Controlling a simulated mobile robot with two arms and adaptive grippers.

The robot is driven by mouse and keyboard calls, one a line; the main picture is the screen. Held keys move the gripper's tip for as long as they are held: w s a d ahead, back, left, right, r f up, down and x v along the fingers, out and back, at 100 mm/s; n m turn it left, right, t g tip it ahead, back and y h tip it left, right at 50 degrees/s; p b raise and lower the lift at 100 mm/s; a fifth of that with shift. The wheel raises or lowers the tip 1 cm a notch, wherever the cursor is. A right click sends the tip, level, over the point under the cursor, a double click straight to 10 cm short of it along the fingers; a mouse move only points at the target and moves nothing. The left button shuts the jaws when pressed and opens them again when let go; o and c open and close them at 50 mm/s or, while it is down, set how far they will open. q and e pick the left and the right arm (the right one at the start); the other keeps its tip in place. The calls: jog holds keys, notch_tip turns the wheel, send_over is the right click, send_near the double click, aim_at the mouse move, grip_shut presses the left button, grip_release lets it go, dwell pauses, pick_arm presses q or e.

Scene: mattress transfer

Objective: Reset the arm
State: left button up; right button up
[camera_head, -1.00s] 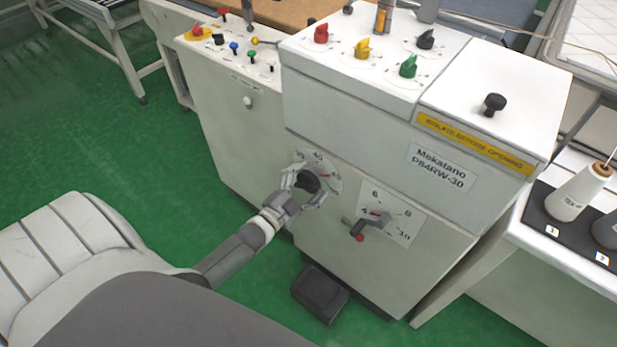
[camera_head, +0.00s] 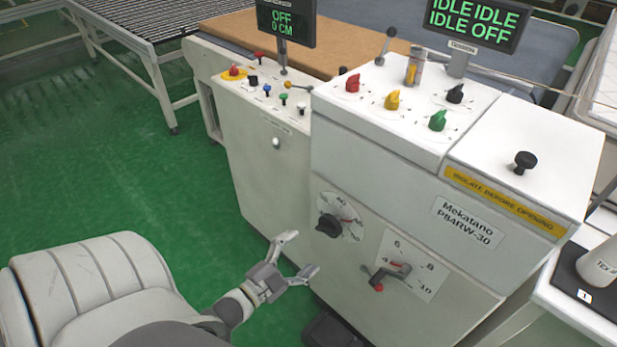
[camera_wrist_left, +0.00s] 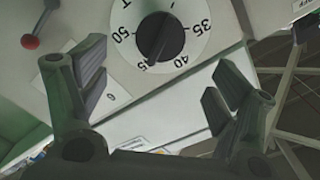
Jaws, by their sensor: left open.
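My left gripper (camera_head: 300,258) is open and empty, in front of the white machine's lower front panel. It is apart from the black dial knob (camera_head: 329,225), which sits up and to the right of it in the head view. In the left wrist view, the open fingers of my left gripper (camera_wrist_left: 155,100) frame the space below the same black knob (camera_wrist_left: 160,37). The knob sits on a white scale with the numbers 35, 40, 45 and 50 around it, and its pointer is near 45. My right gripper is not in view.
The white machine (camera_head: 270,180) carries a red-ended lever (camera_head: 379,287) on a second scale. Coloured knobs line its top. A black floor box stands below the panel. Green floor (camera_head: 100,170) is clear at left.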

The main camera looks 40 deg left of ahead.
pick_arm(q)
jog(key=shift+s, duration=0.2)
dwell(0.5)
jog(key=s+d+f+n+g+y, duration=0.1)
jog(key=s+f+n+g, duration=0.2)
jog(key=f, duration=0.6)
jog(key=s+d+f+g, duration=0.1)
jog(key=s+f+g, duration=0.25)
jog(key=f, duration=0.55)
jog(key=s+d+f+n+g+y, duration=0.1)
jog(key=s+d+f+n+g, duration=0.1)
jog(key=s+f, duration=0.45)
jog(key=s+d+f+n+g, duration=0.1)
jog(key=s+d+f+g, duration=0.2)
jog(key=s+f, duration=0.4)
jog(key=s+d+f+n+g, duration=0.2)
jog(key=s+f+g, duration=0.3)
jog(key=s+f, duration=0.3)
jog(key=s, duration=0.4)
jog(key=shift+d, duration=0.4)
jog(key=shift+g, duration=0.25)
jog(key=shift+c, duration=0.2)
